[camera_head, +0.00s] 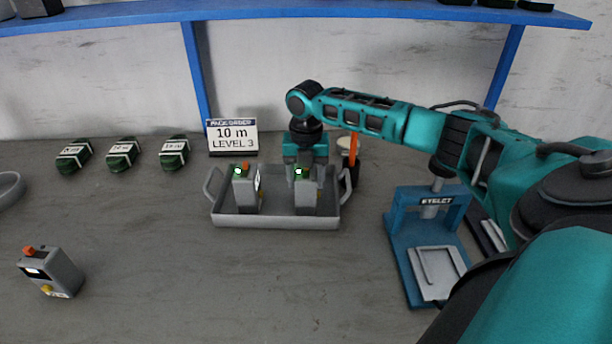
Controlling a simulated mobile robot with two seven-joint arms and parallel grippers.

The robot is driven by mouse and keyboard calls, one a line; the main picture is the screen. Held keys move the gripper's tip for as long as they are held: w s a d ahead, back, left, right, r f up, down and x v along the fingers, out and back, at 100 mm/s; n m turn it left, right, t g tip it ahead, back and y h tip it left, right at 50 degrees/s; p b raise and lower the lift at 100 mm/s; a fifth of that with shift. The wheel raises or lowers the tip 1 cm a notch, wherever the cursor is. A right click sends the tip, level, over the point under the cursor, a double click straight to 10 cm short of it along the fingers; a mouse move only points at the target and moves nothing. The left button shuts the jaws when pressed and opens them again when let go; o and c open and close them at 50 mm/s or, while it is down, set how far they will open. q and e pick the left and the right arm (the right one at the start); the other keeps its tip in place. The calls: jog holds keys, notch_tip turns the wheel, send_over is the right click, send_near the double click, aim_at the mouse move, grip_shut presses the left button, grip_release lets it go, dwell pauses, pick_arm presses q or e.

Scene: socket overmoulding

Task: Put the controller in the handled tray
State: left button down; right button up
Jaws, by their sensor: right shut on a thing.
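The handled tray (275,222) is grey with a loop handle at each end and stands at the middle of the table. A grey controller (245,194) with a small lit green display stands upright in its left half. A second grey controller (306,198) stands upright in its right half, in front of my right gripper (305,172). My right gripper reaches down from above and is shut on this controller; its fingertips are partly hidden behind it. A third controller (52,272), grey with an orange button on top, is on the table at the left. My left gripper is out of view.
A sign reading "10 m LEVEL 3" (232,137) stands behind the tray. Several dark green items (122,154) lie at the back left. A blue eyelet press (408,262) stands right of the tray. A blue shelf (270,11) spans above. The front middle table is clear.

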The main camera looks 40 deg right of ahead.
jog(key=o, duration=1.4)
jog(key=shift+o, duration=0.2)
jog(key=shift+r, duration=0.15)
notch_tip(320, 180, up, 12)
jog(key=p, duration=0.1)
